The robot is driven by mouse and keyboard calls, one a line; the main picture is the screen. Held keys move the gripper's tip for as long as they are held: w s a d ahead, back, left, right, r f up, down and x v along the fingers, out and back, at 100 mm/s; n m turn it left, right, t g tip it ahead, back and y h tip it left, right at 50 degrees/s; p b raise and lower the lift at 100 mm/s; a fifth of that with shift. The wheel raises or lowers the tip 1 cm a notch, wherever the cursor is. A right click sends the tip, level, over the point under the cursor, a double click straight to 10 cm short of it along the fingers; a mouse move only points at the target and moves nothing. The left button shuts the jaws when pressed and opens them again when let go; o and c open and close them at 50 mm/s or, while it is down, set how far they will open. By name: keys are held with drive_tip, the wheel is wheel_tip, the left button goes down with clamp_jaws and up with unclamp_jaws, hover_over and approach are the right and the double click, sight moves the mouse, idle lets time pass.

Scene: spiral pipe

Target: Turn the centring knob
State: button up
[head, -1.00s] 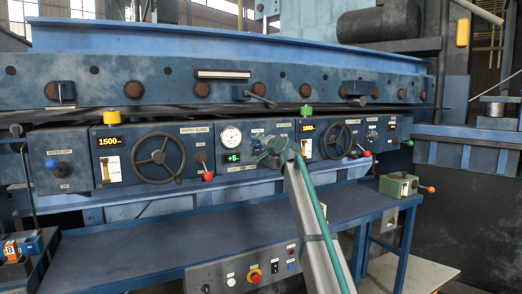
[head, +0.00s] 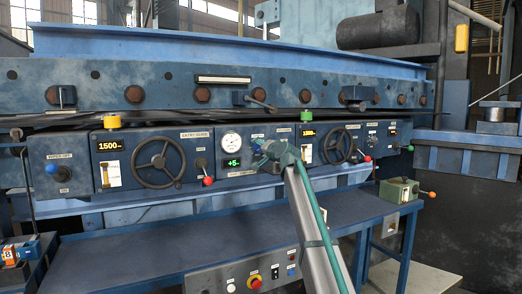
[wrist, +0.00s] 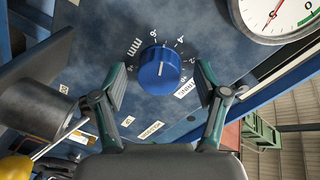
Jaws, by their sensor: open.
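The blue round knob (wrist: 160,68) with a white pointer line is on the blue-grey panel in the wrist view. White numbers surround it, and a partly hidden label ending in "RING" is beside it. My gripper (wrist: 163,86) is open, one finger on each side of the knob, with visible gaps in the picture. Whether a fingertip touches the panel I cannot tell.
A dial gauge (wrist: 279,15) is close at the upper right in the wrist view. A dark cylinder (wrist: 42,108) and a yellow part (wrist: 15,168) are at the left. In the head view, handwheels (head: 159,160) and a red-knobbed lever (head: 208,180) are on the panel. A blue bench (head: 150,245) runs below.

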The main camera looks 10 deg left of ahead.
drive_tip(key=v, duration=1.2)
drive_tip(key=shift+r, duration=0.1)
